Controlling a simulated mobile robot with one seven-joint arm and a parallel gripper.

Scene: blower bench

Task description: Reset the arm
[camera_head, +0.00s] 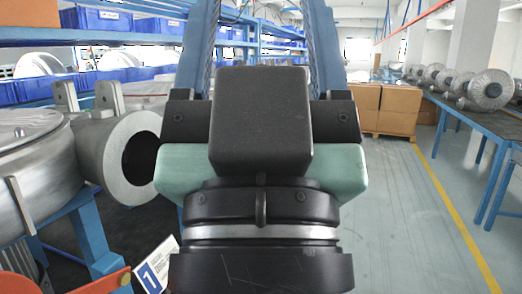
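My arm's end stands upright in the lower middle of the head view, with a dark wrist (262,225) that has a silver ring. Above it are a black housing and pale green side parts. My gripper (262,12) points away from me. Its two long blue-grey fingers rise from black mounts on either side of the housing and run to the top edge of the picture. A wide gap with nothing in it shows between them. The very tips are not clearly in view. The rest of my arm is hidden below the frame.
At left, a large metal blower housing (35,185) and a grey cylinder (120,155) sit close beside my gripper. Blue shelves with bins (105,28) stand behind. Cardboard boxes (385,108) are farther back. At right, a blue table (490,122) holds several round metal parts; the floor before it is clear.

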